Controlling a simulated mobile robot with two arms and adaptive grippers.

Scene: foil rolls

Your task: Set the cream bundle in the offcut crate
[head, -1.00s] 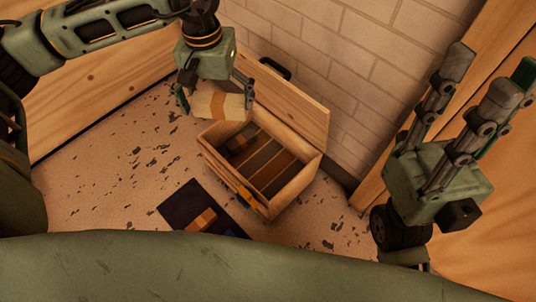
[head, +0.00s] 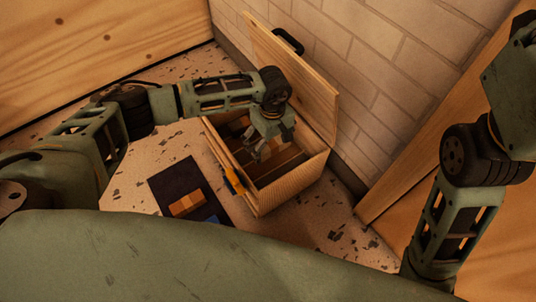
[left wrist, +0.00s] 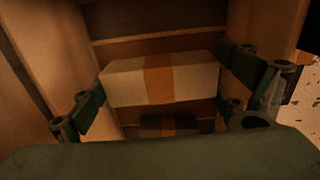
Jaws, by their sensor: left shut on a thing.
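The cream bundle (left wrist: 160,79), pale with a tan band around its middle, shows in the left wrist view between my left fingers. My left gripper (head: 263,150) is shut on it, reaching down into the open wooden crate (head: 292,186). The crate also shows in the left wrist view, its dividers and walls around the bundle. A dark block with a brownish band (left wrist: 172,125) lies below and nearer than the bundle. In the head view my gripper largely hides the bundle. Whether the bundle touches the crate floor I cannot tell. My right gripper is out of view.
The crate's lid (head: 300,75) stands open against the brick wall (head: 370,60). An orange latch (head: 232,178) is on its front. A dark mat (head: 168,182) in front carries an orange-brown bundle (head: 187,204) and a blue piece (head: 211,219). Speckled surface is clear to the right.

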